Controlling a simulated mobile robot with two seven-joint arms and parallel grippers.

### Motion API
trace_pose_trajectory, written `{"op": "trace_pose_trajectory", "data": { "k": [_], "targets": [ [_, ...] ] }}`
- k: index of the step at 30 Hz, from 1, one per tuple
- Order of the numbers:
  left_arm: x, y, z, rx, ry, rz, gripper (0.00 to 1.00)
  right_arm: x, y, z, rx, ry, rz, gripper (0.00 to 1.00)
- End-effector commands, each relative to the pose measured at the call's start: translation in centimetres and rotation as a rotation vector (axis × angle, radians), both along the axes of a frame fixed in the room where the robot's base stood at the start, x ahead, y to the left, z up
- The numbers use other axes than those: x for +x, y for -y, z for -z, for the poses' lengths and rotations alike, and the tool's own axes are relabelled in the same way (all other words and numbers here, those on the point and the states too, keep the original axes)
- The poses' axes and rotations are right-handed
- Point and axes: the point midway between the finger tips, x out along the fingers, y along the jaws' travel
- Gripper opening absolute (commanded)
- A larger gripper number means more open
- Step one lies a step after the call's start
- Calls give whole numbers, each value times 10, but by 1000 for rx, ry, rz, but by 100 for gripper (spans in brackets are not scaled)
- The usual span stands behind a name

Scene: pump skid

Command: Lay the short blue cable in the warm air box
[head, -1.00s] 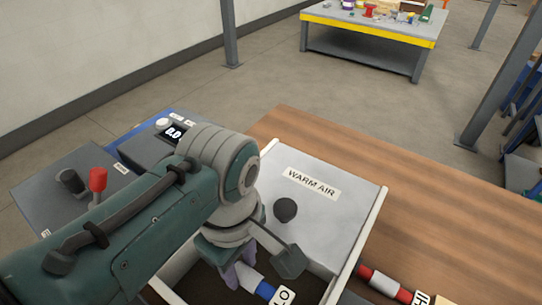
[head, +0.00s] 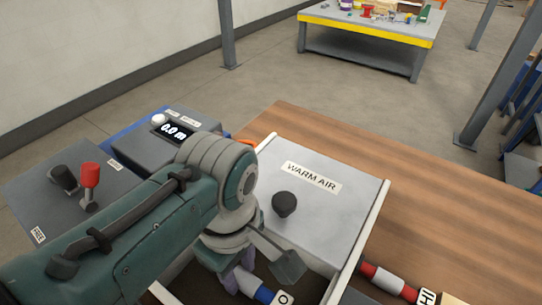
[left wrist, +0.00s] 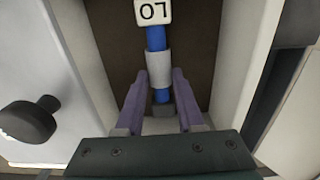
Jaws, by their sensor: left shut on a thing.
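The short blue cable (head: 264,294) has a white sleeve and a white end tag, which reads LO in the left wrist view. My left gripper (head: 238,279) is shut on it, with purple fingers on both sides of the cable (left wrist: 156,38) near the sleeve. The warm air box (head: 369,235) has pale walls and a dark brown floor. A grey lid (head: 325,215) labelled WARM AIR, with a black knob, covers its far part. The gripper and cable are within the open near part. I cannot tell whether the cable touches the floor. My right gripper is not in view.
A red cable (head: 387,280) with an HI tag lies right of the box. A grey panel (head: 115,195) with red and black levers and a display unit (head: 172,132) stand at left. The wooden tabletop (head: 440,225) right of the box is mostly clear.

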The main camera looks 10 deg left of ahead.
Motion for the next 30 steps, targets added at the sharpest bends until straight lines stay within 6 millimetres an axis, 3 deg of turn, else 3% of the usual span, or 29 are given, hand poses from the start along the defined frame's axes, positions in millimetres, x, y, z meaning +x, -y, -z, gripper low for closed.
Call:
{"op": "trace_pose_trajectory", "data": {
  "k": [12,13,22,30],
  "targets": [
    [0,0,3,0,1,0,0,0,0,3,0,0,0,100],
    [0,0,3,0,1,0,38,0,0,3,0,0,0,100],
    [0,0,3,0,1,0,72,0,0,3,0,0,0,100],
    [0,0,1,0,0,0,72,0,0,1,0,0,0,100]
  ]
}}
